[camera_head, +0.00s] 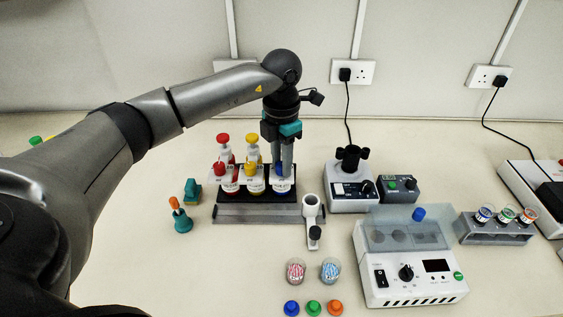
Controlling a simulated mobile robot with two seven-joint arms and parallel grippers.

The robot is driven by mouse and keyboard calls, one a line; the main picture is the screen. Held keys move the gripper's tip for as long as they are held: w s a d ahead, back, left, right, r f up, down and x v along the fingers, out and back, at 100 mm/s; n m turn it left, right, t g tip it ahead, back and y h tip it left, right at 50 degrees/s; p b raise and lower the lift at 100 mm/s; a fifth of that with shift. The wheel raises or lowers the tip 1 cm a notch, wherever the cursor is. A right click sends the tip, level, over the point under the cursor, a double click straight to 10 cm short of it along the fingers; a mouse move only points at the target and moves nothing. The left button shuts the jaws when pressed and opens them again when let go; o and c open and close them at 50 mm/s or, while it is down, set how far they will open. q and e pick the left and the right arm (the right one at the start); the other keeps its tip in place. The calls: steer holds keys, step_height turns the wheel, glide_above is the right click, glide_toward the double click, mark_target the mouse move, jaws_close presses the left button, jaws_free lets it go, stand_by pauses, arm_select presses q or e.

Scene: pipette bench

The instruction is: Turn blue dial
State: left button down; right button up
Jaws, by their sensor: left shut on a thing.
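My left gripper (284,168) points straight down over the blue-marked bottle. Its fingers are shut around the top of that bottle, where the blue dial sits. The fingers hide most of the dial, and only a little blue shows by their tips. How far the dial is turned cannot be seen. My right gripper is not in view.
The yellow-topped bottle stands close on the left of my fingers. A white holder (312,212) and a white mixer (352,195) stand to the right. A white instrument (410,275) and a grey tube rack (495,230) lie further right. Several coloured caps lie in front.

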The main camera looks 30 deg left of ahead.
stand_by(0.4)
arm_select(q)
steer(key=c, duration=0.6)
jaws_free()
step_height(320, 180, up, 15)
steer(key=shift+r, duration=0.15)
stand_by(0.4)
